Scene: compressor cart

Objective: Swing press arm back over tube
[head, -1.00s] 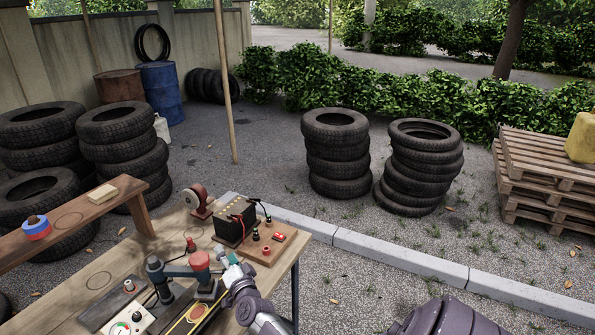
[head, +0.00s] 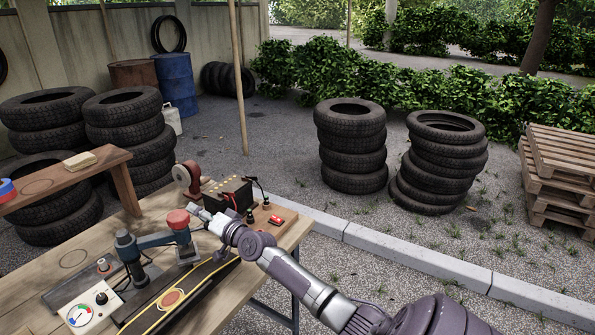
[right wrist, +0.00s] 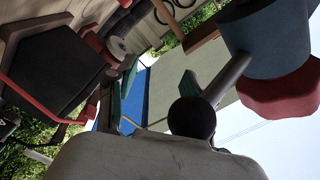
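The press arm (head: 155,240) is blue-grey and reaches from a dark upright post (head: 130,258) to a head with a red knob (head: 178,219). The head stands on the far side of the tube, not over its patch. The black tube (head: 208,271) has a yellow outline and an orange round patch (head: 172,299). My right gripper (head: 203,216) is just right of the red knob. In the right wrist view its fingers (right wrist: 158,88) are apart with nothing between them, and the red knob (right wrist: 285,92) is outside them at the right. My left gripper is out of view.
A black battery (head: 229,194) on a wooden board and a red-hubbed reel (head: 187,177) stand close behind my right gripper. A gauge box (head: 90,308) is at the bench's front left. A raised plank shelf (head: 70,185) is at the left.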

